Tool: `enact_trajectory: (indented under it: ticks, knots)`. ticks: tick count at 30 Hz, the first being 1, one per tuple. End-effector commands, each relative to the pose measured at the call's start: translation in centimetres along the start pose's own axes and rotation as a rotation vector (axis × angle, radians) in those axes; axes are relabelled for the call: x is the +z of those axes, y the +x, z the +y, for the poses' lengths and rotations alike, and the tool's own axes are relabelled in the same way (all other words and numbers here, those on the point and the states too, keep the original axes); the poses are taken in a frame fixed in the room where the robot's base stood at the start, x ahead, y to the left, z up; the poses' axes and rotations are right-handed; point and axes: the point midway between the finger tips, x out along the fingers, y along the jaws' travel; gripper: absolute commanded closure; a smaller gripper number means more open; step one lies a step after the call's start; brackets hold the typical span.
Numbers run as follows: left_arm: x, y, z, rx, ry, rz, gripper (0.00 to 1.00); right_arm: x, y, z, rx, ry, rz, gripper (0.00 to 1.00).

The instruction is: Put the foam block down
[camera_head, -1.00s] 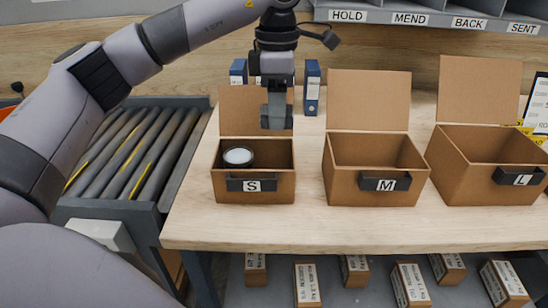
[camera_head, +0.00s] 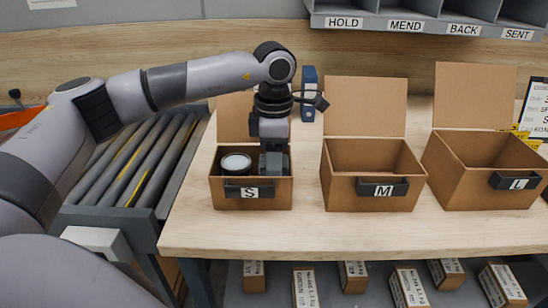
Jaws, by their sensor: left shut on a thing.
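My left gripper (camera_head: 273,165) points straight down into the right half of the small open carton marked S (camera_head: 218,192). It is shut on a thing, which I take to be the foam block. The block itself is mostly hidden by the fingers and the carton's front wall, and I cannot tell whether it touches the carton floor. A round can with a pale lid (camera_head: 236,162) stands in the left half of the same carton, beside the gripper. My right gripper is not in view.
Open cartons marked M (camera_head: 340,192) and L (camera_head: 452,186) stand empty to the right on the wooden table (camera_head: 310,232). A roller conveyor (camera_head: 130,165) is at the left. Labelled pigeonholes (camera_head: 405,24) hang above.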

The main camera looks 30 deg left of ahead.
Motion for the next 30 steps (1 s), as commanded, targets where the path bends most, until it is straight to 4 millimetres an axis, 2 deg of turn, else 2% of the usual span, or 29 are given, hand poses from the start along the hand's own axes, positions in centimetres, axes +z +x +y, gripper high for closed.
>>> enact_trajectory:
  ticks: [14,15,17,26,30]
  knots:
    - [0.0,1.2,0.0,0.000,0.001,0.000,0.76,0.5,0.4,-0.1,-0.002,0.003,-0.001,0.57]
    - [0.0,1.2,0.0,0.000,0.001,0.000,0.39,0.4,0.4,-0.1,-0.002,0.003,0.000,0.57]
    - [0.0,1.2,0.0,0.000,0.001,0.000,0.23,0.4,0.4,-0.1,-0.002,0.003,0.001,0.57]
    - [0.0,0.9,0.0,0.000,0.001,0.000,0.23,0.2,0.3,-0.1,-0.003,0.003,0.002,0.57]
    - [0.1,-0.5,0.0,0.002,0.000,-0.001,0.23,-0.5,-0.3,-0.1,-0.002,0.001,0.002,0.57]
